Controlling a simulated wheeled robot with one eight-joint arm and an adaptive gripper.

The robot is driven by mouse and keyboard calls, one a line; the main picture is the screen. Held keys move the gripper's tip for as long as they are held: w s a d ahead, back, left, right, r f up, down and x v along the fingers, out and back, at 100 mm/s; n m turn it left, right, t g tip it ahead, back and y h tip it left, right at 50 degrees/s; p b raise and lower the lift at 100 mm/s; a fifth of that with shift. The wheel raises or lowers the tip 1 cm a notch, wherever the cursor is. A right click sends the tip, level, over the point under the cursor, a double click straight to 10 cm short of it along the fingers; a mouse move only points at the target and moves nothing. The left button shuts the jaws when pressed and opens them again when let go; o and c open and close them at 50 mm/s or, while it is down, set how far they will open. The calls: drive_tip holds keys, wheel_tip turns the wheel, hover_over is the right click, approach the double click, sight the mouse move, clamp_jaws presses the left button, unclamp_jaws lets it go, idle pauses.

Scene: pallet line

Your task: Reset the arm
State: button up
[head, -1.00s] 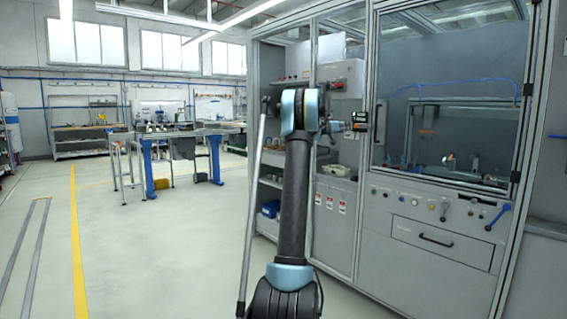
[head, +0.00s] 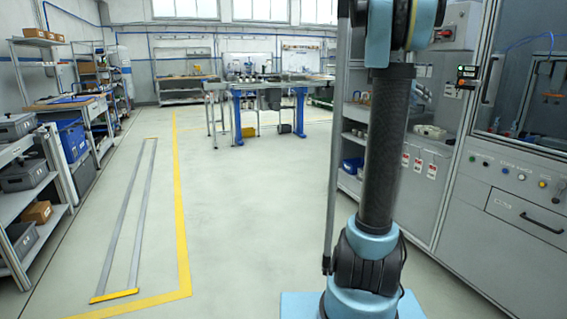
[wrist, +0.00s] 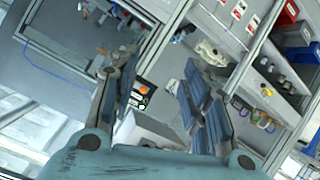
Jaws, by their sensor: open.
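My gripper (wrist: 160,95) shows in the wrist view with its two fingers spread apart and nothing between them. Behind the gap I see part of the grey machine cabinet with a small control box (wrist: 143,90). In the head view my arm stands upright at the right of centre, in front of the cabinet (head: 413,195). The gripper itself is outside the head view.
The grey machine with a drawer (head: 525,218) fills the right side. Shelves with bins (head: 22,190) stand on the left. A blue-legged workbench (head: 265,88) stands at the back. The floor (head: 235,200) between is clear, with yellow lines.

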drive_tip(key=s+a+f+n+g+y, duration=0.1)
drive_tip(key=s+a+f+n+y, duration=0.3)
drive_tip(key=s+a+f, duration=1.3)
drive_tip(key=s+a+f+n+g+y, duration=0.1)
drive_tip(key=s+a+f+n+y, duration=0.4)
drive_tip(key=s+a+f, duration=1.2)
drive_tip(key=s+a+y, duration=0.2)
drive_tip(key=s, duration=0.5)
drive_tip(key=shift+s+a+f+g+y, duration=0.2)
drive_tip(key=shift+s+a+g+y, duration=0.05)
drive_tip(key=shift+s+g+y, duration=0.15)
drive_tip(key=shift+w+f, duration=0.2)
drive_tip(key=shift+w, duration=0.25)
